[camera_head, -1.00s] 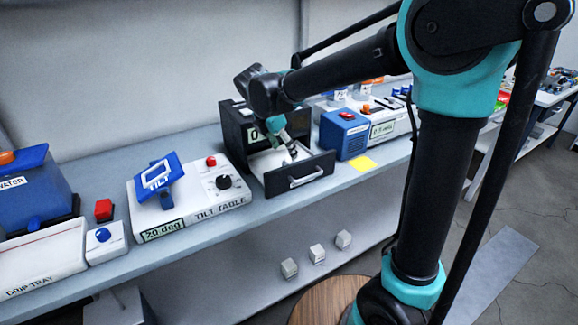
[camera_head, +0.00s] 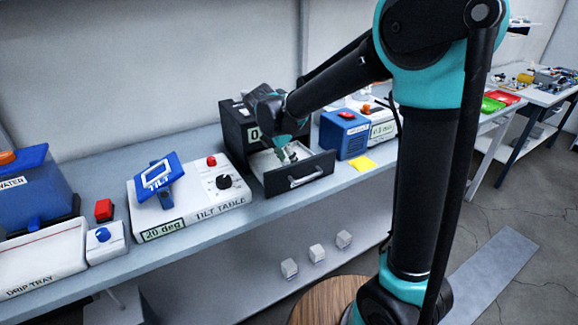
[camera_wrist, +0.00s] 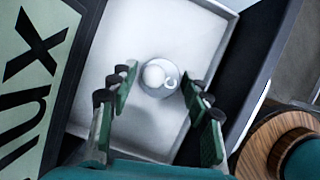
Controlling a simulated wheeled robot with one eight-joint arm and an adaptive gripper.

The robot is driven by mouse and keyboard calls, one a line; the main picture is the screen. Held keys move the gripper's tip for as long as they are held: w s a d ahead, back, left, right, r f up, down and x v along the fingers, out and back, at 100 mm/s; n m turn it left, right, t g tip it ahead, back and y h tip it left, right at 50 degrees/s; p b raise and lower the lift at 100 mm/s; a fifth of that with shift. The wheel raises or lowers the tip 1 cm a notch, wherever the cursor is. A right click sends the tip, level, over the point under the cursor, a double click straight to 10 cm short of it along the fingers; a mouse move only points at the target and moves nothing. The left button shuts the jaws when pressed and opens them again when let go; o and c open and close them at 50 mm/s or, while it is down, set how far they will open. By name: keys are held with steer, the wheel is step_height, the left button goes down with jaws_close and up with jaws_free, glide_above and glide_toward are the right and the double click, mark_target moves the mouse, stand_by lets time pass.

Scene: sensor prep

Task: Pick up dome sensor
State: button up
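The dome sensor (camera_wrist: 158,77) is a small round whitish piece with a clear rim, lying on the white floor of the open drawer (camera_wrist: 210,22). In the wrist view my gripper (camera_wrist: 160,88) is open, with one green finger to the left of the sensor and one to the right. Gaps show between the fingers and the sensor. In the head view my gripper (camera_head: 287,152) points down into the drawer (camera_head: 300,177) of the black box (camera_head: 232,125). The sensor cannot be made out in the head view.
The tilt table (camera_head: 190,205) stands left of the drawer. A blue box (camera_head: 345,135) and a yellow note (camera_head: 362,164) are to its right. The drawer's raised walls and black front surround my fingers closely. Small blocks (camera_head: 316,252) sit on the lower shelf.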

mark_target(288, 161)
steer(key=c, duration=0.7)
steer(key=shift+r, duration=0.15)
steer(key=shift+c, duration=0.2)
step_height(288, 161, up, 20)
